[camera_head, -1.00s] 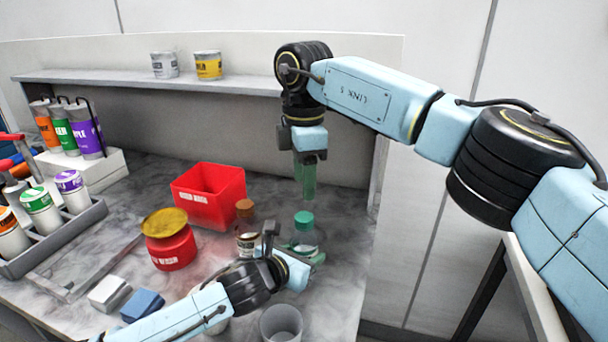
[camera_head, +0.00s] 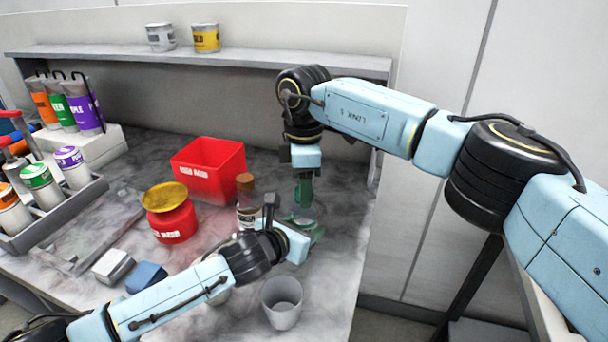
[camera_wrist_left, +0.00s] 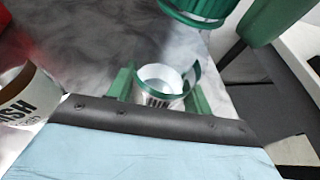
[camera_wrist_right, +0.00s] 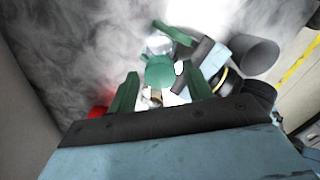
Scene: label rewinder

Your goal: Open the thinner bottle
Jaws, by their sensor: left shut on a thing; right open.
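The thinner bottle, clear with a round green cap (camera_head: 303,223), stands at the right of the bench; its label is unreadable. My left gripper (camera_wrist_left: 160,92) is shut around the bottle's body (camera_wrist_left: 160,88) from the side. The ribbed cap shows above it in the left wrist view (camera_wrist_left: 197,10). My right gripper (camera_head: 303,205) points straight down, open, with its fingertips just above or beside the cap. In the right wrist view the cap (camera_wrist_right: 158,72) lies between the fingers. Whether they touch it I cannot tell.
A brown bottle (camera_head: 245,215) stands just left of the held bottle. A red bin (camera_head: 208,170) and a red pot with a yellow lid (camera_head: 172,220) are further left. A grey cup (camera_head: 283,303) stands in front, near the bench edge. A shelf runs behind.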

